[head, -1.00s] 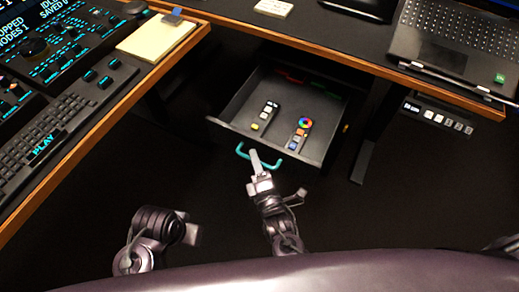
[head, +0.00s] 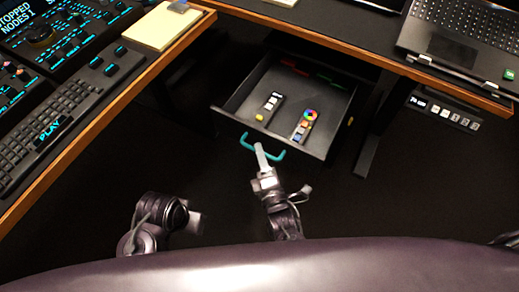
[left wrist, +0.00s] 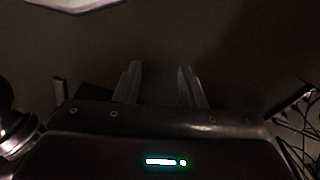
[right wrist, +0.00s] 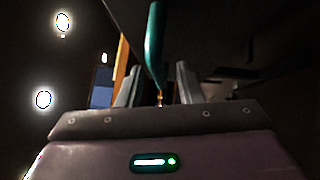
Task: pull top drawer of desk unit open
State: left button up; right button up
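The top drawer (head: 226,121) under the desk is pulled well out, with its inside showing. Its teal handle (head: 279,156) is on the front panel; the handle also shows in the right wrist view (right wrist: 154,45). My right gripper (head: 260,150) is at the handle. In the right wrist view its fingers (right wrist: 158,88) stand apart on either side of the teal bar, with gaps visible, so it looks open around the handle. My left gripper (head: 196,222) is low, left of the right arm and away from the drawer. The left wrist view shows its fingers (left wrist: 158,85) apart and empty.
A desk leg (head: 376,130) stands right of the drawer. The left desk wing holds a keyboard (head: 55,130) and a notepad (head: 160,27). Dark floor below is clear.

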pick_arm(q)
jog(key=shift+s+a+f, duration=0.15)
jog(key=shift+a+f, duration=0.2)
jog(key=shift+f, duration=0.1)
pick_arm(e)
jog(key=r+v, duration=0.1)
jog(key=v, duration=0.5)
jog(key=shift+s+f, duration=0.25)
jog(key=shift+f, duration=0.25)
pick_arm(q)
jog(key=shift+d+r, duration=0.1)
jog(key=shift+r, duration=0.15)
